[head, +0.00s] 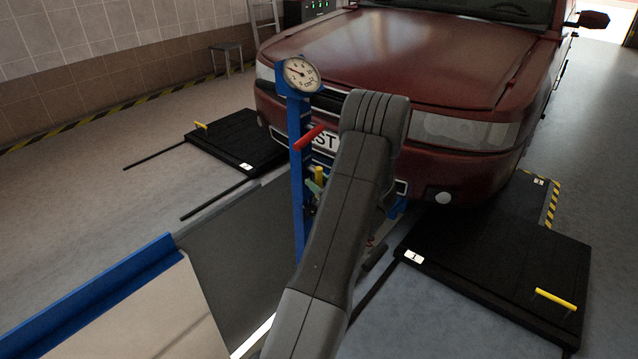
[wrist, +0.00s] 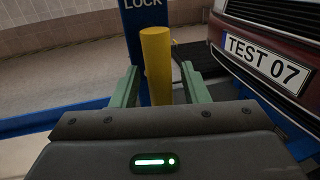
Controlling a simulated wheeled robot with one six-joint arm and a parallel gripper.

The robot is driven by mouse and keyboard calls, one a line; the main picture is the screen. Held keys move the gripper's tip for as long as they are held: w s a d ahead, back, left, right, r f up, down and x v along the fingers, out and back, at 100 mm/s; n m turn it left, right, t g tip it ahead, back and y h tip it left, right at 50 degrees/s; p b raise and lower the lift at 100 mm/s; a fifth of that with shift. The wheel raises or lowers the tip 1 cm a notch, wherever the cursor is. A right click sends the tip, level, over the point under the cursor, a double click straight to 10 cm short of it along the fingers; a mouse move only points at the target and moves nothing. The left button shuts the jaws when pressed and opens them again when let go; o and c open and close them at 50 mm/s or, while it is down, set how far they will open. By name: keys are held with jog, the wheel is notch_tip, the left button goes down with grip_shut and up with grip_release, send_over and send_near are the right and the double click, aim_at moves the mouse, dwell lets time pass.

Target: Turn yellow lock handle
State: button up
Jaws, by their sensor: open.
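The yellow lock handle (wrist: 156,62) stands upright in the wrist view, below the word LOCK on a blue post (wrist: 139,22). My gripper (wrist: 160,85) is open, with one green finger on each side of the handle's line. I cannot tell whether the fingers touch it. In the head view the yellow handle (head: 319,177) shows small on the blue jack post (head: 297,150), just left of my arm. My arm hides much of the jack's lower part and most of the gripper.
A red handle (head: 309,137) and a round gauge (head: 301,75) sit higher on the jack. A red car (head: 400,60) stands close behind it. Black plates with yellow handles lie on the floor at left (head: 235,140) and right (head: 490,260). A dark pit runs below.

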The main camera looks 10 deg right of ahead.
grip_shut()
jog(key=shift+a+m+p, duration=0.15)
jog(key=shift+m+p, duration=0.15)
jog(key=shift+p, duration=0.05)
jog(key=p, duration=0.1)
jog(key=m, duration=0.1)
jog(key=m+g+p, duration=0.1)
jog(key=shift+s+a+r+p, duration=0.25)
jog(key=shift+a+r+p, duration=0.05)
jog(key=shift+a, duration=0.05)
jog(key=m+p, duration=0.2)
jog(key=m, duration=0.1)
jog(key=a+m+g+p, duration=0.1)
jog(key=p, duration=0.1)
jog(key=shift+s+r, duration=0.35)
jog(key=shift+s, duration=0.05)
jog(key=shift+s+a+r+m+g+y+p, duration=0.15)
jog(key=shift+r+m+g+y+p, duration=0.15)
jog(key=shift+m+p, duration=0.9)
jog(key=shift+s+a+r+m+g+y+p, duration=0.1)
jog(key=shift+a+r+m+g+y+p, duration=0.2)
jog(key=shift+m+p, duration=0.9)
jog(key=shift+s+a+r+m+g+y+p, duration=0.15)
jog(key=shift+r+m+g+p, duration=0.2)
jog(key=shift+m+p, duration=0.85)
jog(key=shift+d, duration=0.1)
